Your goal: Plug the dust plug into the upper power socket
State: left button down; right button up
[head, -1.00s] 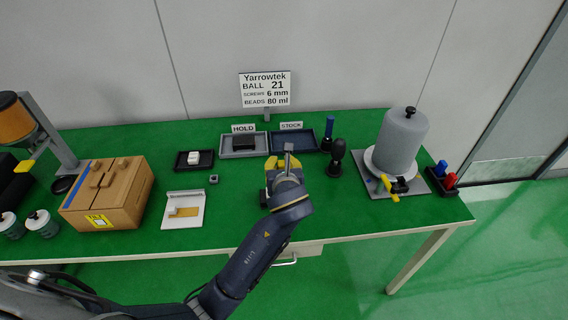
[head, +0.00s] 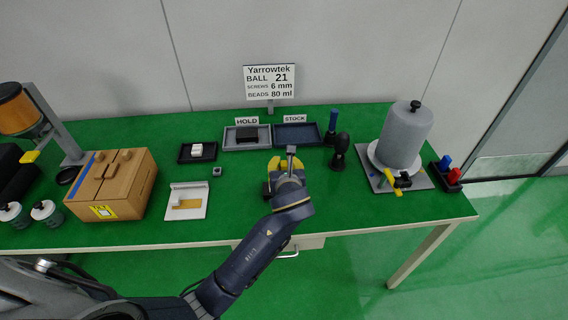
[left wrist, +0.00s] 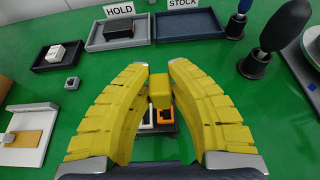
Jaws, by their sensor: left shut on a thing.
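My left gripper (head: 287,162) is over the middle of the green table. In the left wrist view its yellow fingers (left wrist: 159,75) are shut on a small yellow block, which looks like the dust plug (left wrist: 160,92). Just beyond and below the plug is a dark block with a white-framed opening (left wrist: 147,118) and an orange-framed opening (left wrist: 166,117), apparently the power sockets. The fingers and plug partly hide it, and I cannot tell which opening is the upper one. The plug appears apart from it, though the gap is unclear. My right gripper is not in view.
Behind stand the HOLD tray (head: 231,145) and the STOCK tray (head: 314,140). A dark bulb-shaped tool (head: 340,152) stands right of the gripper. The table between is mostly clear.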

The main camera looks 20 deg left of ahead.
pick_arm(q)
jog(key=shift+f, duration=0.2)
jog(key=shift+f, duration=1.5)
jog(key=shift+f, duration=1.35)
dwell(0.6)
jog(key=c, duration=1.3)
grip_release()
jog(key=shift+o, duration=0.3)
jog(key=v, duration=1.2)
